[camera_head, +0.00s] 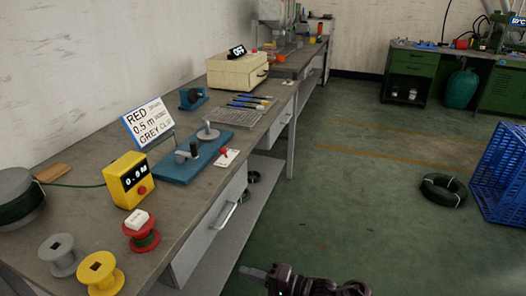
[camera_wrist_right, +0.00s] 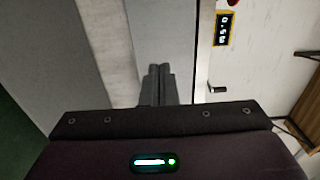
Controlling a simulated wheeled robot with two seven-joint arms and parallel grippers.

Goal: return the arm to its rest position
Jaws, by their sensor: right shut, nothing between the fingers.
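My right gripper (camera_head: 252,272) shows at the bottom of the head view, low over the green floor to the right of the workbench (camera_head: 85,190). Its jaws point left, and it is apart from the bench. In the right wrist view the gripper's two dark fingers (camera_wrist_right: 159,72) are together with nothing between them. My left gripper is not in view.
The bench holds a yellow counter box (camera_head: 128,180), several spools, a blue winding fixture (camera_head: 180,168) and a sign (camera_head: 148,122). A drawer handle (camera_head: 230,213) sticks out. A black cable coil (camera_head: 443,190) and blue crate (camera_head: 500,175) lie right; mid floor is clear.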

